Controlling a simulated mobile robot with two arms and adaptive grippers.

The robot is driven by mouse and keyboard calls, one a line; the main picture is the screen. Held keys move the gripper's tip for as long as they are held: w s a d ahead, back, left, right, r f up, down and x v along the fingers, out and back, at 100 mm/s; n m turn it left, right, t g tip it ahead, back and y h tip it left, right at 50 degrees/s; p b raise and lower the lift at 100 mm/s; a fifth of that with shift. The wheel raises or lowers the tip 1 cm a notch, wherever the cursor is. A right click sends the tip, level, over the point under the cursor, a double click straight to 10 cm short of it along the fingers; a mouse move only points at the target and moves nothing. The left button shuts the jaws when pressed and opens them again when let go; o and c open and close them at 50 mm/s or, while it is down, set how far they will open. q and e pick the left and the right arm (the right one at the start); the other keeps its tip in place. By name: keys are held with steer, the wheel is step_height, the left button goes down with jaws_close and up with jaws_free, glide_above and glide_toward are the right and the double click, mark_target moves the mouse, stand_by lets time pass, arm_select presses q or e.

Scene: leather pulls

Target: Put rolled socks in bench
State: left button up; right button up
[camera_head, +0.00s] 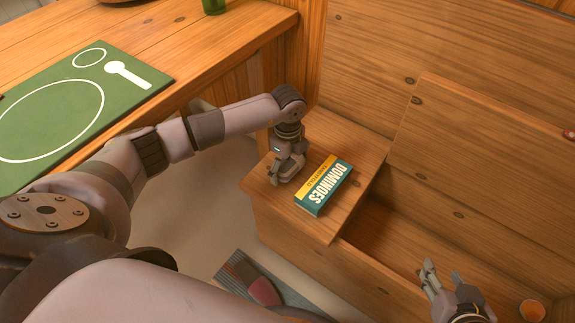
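The wooden bench (292,232) runs along the wall, and its raised lid (480,150) leans back on the right. The open compartment (392,232) below the lid looks empty in the part I see. I cannot make out any rolled socks for certain. My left gripper (278,178) points down at the closed left seat of the bench, just left of the dominoes box; whether its fingers are apart is unclear, and I see nothing held. My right gripper (441,272) is over the bench's compartment at the lower right, with its fingers apart and nothing between them.
A teal and yellow dominoes box (324,185) lies on the closed seat. A table with a green placemat (75,110) stands at left. A maroon and grey item, maybe a shoe (264,292), lies on a grey mat on the floor.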

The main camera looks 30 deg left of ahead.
arm_select(q)
steer(key=c, duration=1)
steer(key=shift+r, duration=0.1)
